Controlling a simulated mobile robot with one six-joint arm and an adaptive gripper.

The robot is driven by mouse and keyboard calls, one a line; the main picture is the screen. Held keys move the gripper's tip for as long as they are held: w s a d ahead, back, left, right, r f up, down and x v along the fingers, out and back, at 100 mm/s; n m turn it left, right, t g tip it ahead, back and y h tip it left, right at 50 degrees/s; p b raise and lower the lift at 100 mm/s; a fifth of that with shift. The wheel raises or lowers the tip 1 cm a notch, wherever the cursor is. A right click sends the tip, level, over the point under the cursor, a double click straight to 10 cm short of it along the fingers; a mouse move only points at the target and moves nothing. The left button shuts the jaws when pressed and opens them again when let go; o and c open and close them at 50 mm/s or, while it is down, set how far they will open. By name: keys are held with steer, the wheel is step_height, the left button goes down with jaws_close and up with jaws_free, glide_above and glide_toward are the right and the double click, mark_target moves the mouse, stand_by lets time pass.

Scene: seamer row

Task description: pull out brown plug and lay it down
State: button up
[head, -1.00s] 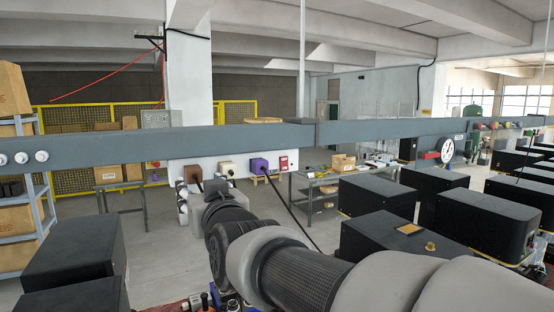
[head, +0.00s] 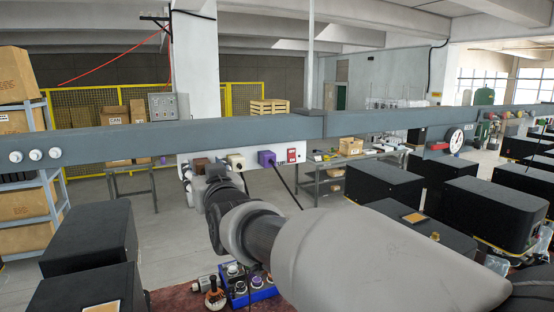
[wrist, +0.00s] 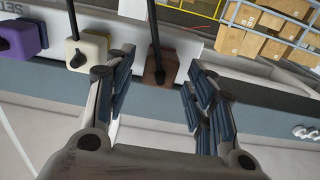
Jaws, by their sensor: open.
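The brown plug (head: 201,164) sits in the white socket panel (head: 222,155) under the grey rail. It is partly covered by my gripper (head: 214,182) in the head view. In the wrist view the brown plug (wrist: 158,66) shows between the open fingers of my gripper (wrist: 160,78), with its dark cord running to the top edge. The fingers stand on either side of it in that picture; I see no clear contact. The cream plug (wrist: 88,52) is close beside the left finger.
The purple plug (head: 266,158) and a red switch (head: 292,155) are to the right on the panel. The grey rail (head: 250,130) runs across above. Black machines (head: 385,187) stand at right. A blue box with knobs (head: 238,291) sits below my arm.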

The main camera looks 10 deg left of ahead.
steer(key=shift+x, duration=1.4)
steer(key=shift+f, duration=0.1)
steer(key=shift+b, duration=0.5)
stand_by(0.3)
jaws_close()
stand_by(0.6)
steer(key=shift+s+d+f, duration=0.1)
steer(key=shift+s+f, duration=0.05)
